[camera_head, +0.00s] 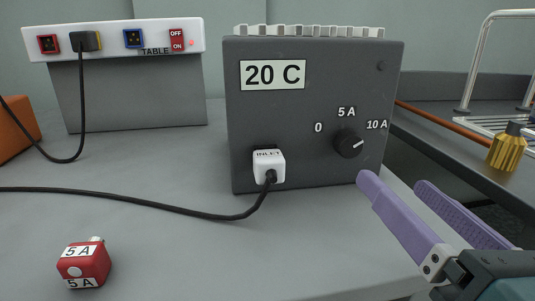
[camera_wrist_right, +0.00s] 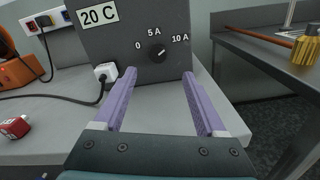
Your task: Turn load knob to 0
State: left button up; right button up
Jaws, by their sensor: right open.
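The load knob (camera_head: 348,143) is a round black dial on the front of a dark grey box (camera_head: 290,110) labelled 20 C. Marks 0, 5 A and 10 A stand around it, and its white pointer line is turned to the right, toward 10 A. The knob also shows in the right wrist view (camera_wrist_right: 157,53), beyond the fingers. My right gripper (camera_head: 408,188) has purple fingers, open and empty, in front of the box, below and right of the knob and apart from it. Its spread fingers also show in the right wrist view (camera_wrist_right: 160,100). My left gripper is not seen.
A white INLET plug (camera_head: 269,166) with a black cable (camera_head: 180,208) sits on the box front, left of the knob. A red 5 A block (camera_head: 84,265) lies front left. A TABLE power strip (camera_head: 115,39) stands behind. A brass weight-like piece (camera_head: 505,150) stands on the right bench.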

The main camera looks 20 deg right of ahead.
aim_at(353, 146)
jog(key=shift+w+r+p, duration=0.25)
jog(key=shift+w+p, duration=0.1)
jog(key=shift+w, duration=0.05)
jog(key=p+x, duration=0.2)
jog(key=x, duration=0.5)
jog(key=shift+w+f, duration=0.1)
jog(key=shift+w, duration=0.2)
jog(key=shift+w+d, duration=0.1)
jog(key=shift+w, duration=0.35)
jog(key=shift+f, duration=0.1)
jog(key=c, duration=0.5)
grip_shut()
